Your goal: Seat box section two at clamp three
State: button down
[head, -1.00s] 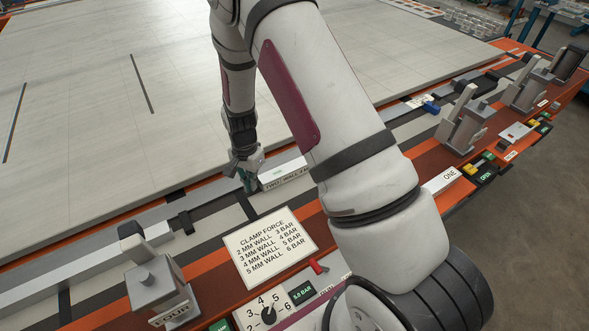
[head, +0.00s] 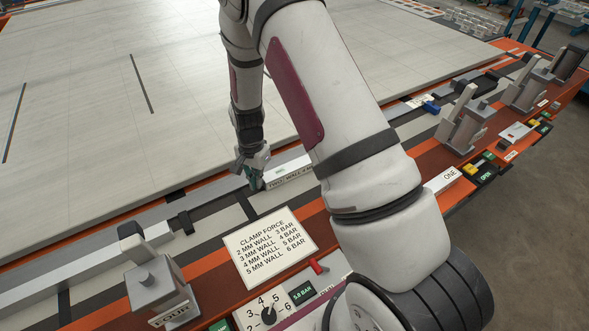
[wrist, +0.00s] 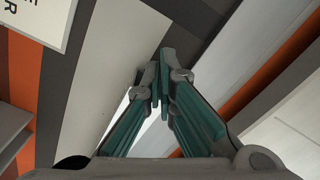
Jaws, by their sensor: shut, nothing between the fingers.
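Box section two (head: 290,173), a pale bar marked TWO with a wall note, lies along the rail beyond the board. Its right part is hidden behind my arm. My gripper (head: 256,183) is shut and empty, pointing down at the section's left end, touching it or very close. In the wrist view my gripper (wrist: 160,82) shows its green-padded fingers together, with nothing between them. I read no THREE label. A clamp marked FOUR (head: 157,288) stands at lower left; other grey clamps (head: 465,125) stand at right, their numbers unreadable.
A clamp force board (head: 270,246) and a pressure dial (head: 268,313) sit in front. A piece marked ONE (head: 445,180) lies right of my arm. The wide pale panel (head: 110,100) behind is mostly clear. Valve blocks (head: 480,168) line the right edge.

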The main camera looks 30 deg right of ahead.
jog(key=shift+d, duration=0.2)
jog(key=shift+a, duration=0.1)
dwell(0.4)
jog(key=shift+a, duration=0.9)
notch_tip(320, 180, up, 8)
jog(key=p, duration=0.2)
dwell(0.4)
jog(key=shift+r, duration=0.1)
dwell(0.3)
